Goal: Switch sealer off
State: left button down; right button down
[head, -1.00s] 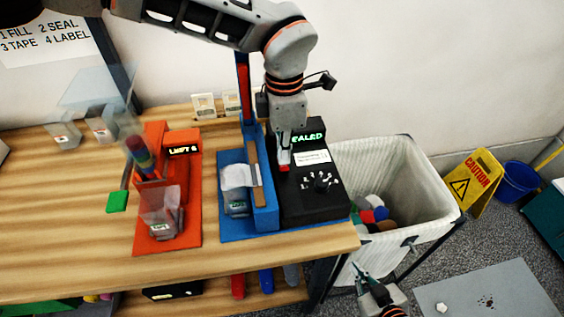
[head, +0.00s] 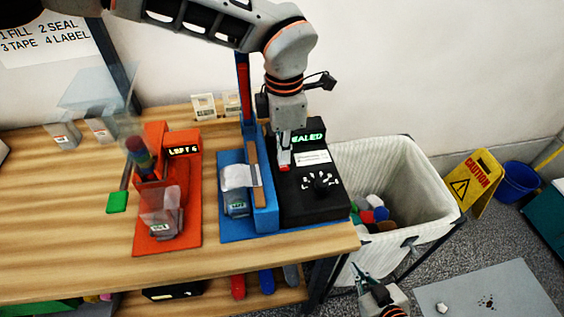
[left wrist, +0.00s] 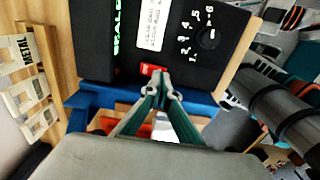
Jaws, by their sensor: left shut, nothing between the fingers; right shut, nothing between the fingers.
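The sealer is a blue frame (head: 234,222) with a black control box (head: 318,207) at its right. The box has a green lit display (head: 309,137) reading "SEALED", partly covered by my arm, a white label and a black dial (head: 321,184) with numbers around it. The dial also shows in the left wrist view (left wrist: 208,38). My left gripper (head: 285,164) is shut and empty, its tips at a small red switch (left wrist: 150,70) on the box's left edge; I cannot tell if they touch it. A bag with a pouch (head: 238,178) sits in the blue frame. My right gripper (head: 360,268) is low in front of the table, shut.
A red-orange dispenser (head: 190,218) showing "LEFT 6" stands left of the sealer. A white bin (head: 437,195) with several coloured items stands right of the table. A yellow caution sign (head: 474,182) and blue bucket (head: 517,182) are farther right.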

aim_at(283, 169)
pick_arm(q)
jog(key=shift+f+b, duration=0.55)
jog(key=shift+f, duration=0.35)
dwell(0.4)
jog(key=shift+s+a+f+b, duration=0.1)
jog(key=shift+s+f+b, duration=0.15)
jog(key=shift+f, duration=0.15)
jog(key=shift+s+f+b, duration=0.1)
jog(key=shift+f+b, duration=0.1)
jog(key=shift+f, duration=0.2)
dwell(0.3)
jog(key=shift+w+r+p, duration=0.2)
jog(key=shift+r+p, duration=0.3)
jog(key=shift+r, duration=0.15)
jog(key=shift+w+r+p, duration=0.2)
jog(key=shift+r+p, duration=0.25)
jog(key=shift+r, duration=0.2)
jog(key=shift+r+p, duration=1.4)
jog(key=shift+r, duration=1)
jog(key=shift+s+f, duration=0.1)
